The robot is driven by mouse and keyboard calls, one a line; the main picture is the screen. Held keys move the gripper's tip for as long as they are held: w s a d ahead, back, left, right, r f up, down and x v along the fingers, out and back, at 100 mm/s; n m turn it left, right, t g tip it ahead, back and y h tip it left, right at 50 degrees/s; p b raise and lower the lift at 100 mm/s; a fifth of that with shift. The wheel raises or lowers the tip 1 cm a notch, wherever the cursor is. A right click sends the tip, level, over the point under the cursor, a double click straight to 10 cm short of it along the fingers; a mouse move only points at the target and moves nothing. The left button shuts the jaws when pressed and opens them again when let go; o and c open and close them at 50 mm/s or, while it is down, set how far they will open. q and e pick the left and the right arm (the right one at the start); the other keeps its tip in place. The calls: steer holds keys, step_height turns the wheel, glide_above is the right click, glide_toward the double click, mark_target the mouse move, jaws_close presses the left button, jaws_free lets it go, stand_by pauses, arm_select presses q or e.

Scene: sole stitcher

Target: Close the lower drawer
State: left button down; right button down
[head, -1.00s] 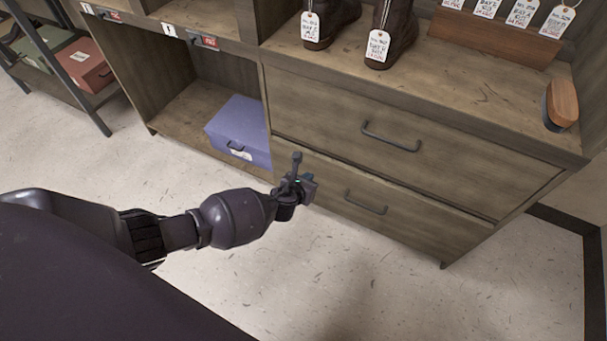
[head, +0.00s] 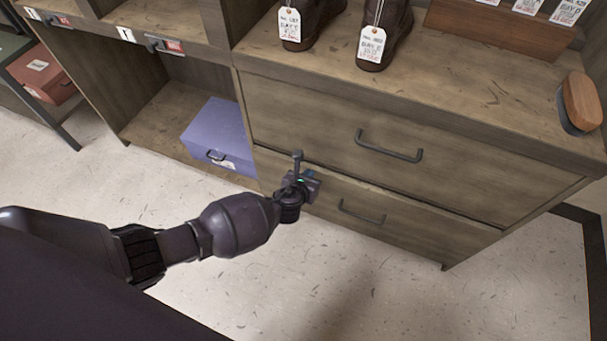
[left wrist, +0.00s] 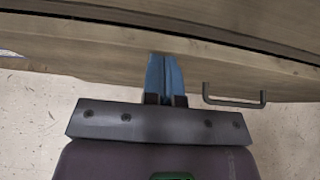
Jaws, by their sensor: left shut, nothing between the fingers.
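The lower drawer (head: 400,226) is at the bottom of the wooden cabinet, with a dark bar handle (head: 361,212) on its front. A thin strip of its top edge shows, so it seems to stand slightly proud of the upper drawer. My left gripper (head: 312,178) is at the left part of the lower drawer's front, left of the handle. In the left wrist view its blue fingers (left wrist: 164,70) are together and empty, tips against or very near the drawer front (left wrist: 110,58); contact is unclear. The handle (left wrist: 234,101) is right of them. My right gripper is out of view.
The upper drawer (head: 330,125) with its own handle is above and looks shut. A purple box (head: 217,133) sits in the open compartment to the left. Boots (head: 385,40) and a brush (head: 578,103) stand on top. The floor (head: 360,290) in front is clear.

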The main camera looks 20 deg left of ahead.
arm_select(q)
steer(key=shift+w, duration=0.2)
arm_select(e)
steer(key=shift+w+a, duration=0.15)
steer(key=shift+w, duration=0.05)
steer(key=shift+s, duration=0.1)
